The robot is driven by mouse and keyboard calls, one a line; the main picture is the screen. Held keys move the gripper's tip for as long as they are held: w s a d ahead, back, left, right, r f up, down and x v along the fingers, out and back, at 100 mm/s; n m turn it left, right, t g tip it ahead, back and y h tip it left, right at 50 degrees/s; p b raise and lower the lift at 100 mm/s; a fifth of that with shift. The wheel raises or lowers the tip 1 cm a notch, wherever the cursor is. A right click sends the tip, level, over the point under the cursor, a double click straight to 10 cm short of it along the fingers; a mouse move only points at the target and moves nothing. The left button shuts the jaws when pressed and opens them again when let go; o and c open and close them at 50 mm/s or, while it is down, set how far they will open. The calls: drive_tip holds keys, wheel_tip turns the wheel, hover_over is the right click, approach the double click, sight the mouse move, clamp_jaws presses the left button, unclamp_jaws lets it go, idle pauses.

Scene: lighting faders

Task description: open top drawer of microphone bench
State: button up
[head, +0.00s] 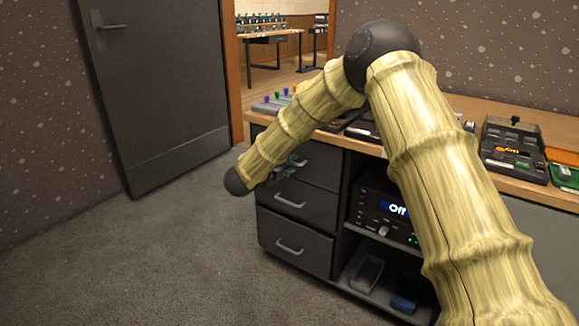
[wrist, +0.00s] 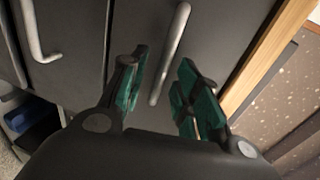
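The microphone bench has a wooden top (head: 465,105) and a stack of three dark drawers at its left end. The top drawer (head: 321,164) looks shut, its front in line with the drawers below. Its metal bar handle (head: 297,161) is partly behind my arm and gripper. In the wrist view the top drawer's handle (wrist: 172,48) lies ahead, seen in the gap between my fingers. My gripper (wrist: 163,88) is open, with green pads on its fingers. In the head view my gripper (head: 285,173) is small and mostly hidden by my arm. Contact with the handle cannot be told.
The middle drawer handle (head: 289,201) and bottom drawer handle (head: 288,246) sit below. To the right, open shelves hold a unit (head: 385,212) reading "Off". Control boxes (head: 513,150) stand on the top. Grey carpet (head: 170,255) is clear to the left, before a dark door (head: 160,85).

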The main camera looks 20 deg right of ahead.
drive_tip(key=shift+x, duration=0.95)
clamp_jaws()
drive_tip(key=shift+a, duration=0.1)
